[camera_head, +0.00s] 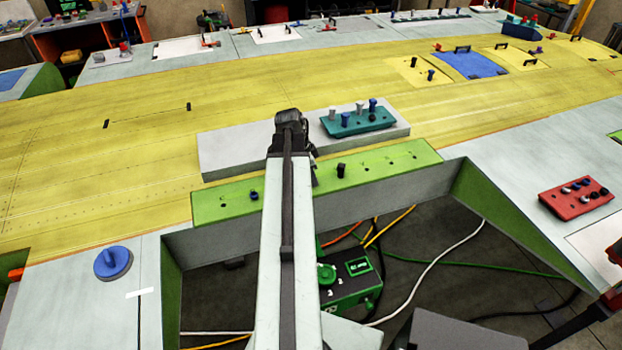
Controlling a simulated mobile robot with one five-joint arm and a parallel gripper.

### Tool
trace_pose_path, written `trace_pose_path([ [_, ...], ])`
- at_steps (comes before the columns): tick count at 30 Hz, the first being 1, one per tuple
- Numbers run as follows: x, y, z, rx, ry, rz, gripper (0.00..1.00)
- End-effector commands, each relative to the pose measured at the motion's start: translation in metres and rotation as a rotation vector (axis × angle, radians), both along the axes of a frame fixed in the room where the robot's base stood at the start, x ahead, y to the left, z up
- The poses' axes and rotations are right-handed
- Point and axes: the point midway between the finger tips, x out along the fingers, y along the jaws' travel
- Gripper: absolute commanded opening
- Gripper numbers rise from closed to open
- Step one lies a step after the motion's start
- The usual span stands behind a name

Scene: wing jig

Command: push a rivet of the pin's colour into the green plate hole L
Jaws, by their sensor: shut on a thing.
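The green plate (390,165) runs along the near edge of the yellow wing skin. A blue piece (254,195) stands in its left part and a black piece (341,170) right of the middle. Small dark holes show in it; I cannot read any letter L. My gripper (314,178) is mostly hidden behind my arm, over the plate's middle. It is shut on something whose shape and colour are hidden.
The teal block stands on a grey slab (230,160). A red block (577,198) with dark and pale pieces lies on the right panel. A blue round knob (113,262) sits at left. An open bay with cables and a green box (350,288) lies below the plate.

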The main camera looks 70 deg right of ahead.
Motion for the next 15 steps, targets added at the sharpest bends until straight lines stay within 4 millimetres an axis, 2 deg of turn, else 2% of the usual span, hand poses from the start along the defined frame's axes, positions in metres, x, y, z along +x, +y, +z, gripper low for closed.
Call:
trace_pose_path([
  [2, -0.0001, -0.0001, 0.0006, 0.000, 0.000, 0.000, 0.00],
  [3, -0.0002, -0.0002, 0.0006, 0.000, 0.000, 0.000, 0.32],
  [5, -0.0003, -0.0001, 0.0006, 0.000, 0.000, 0.000, 0.48],
  [15, -0.0005, -0.0001, 0.0018, 0.000, 0.000, -0.001, 0.49],
])
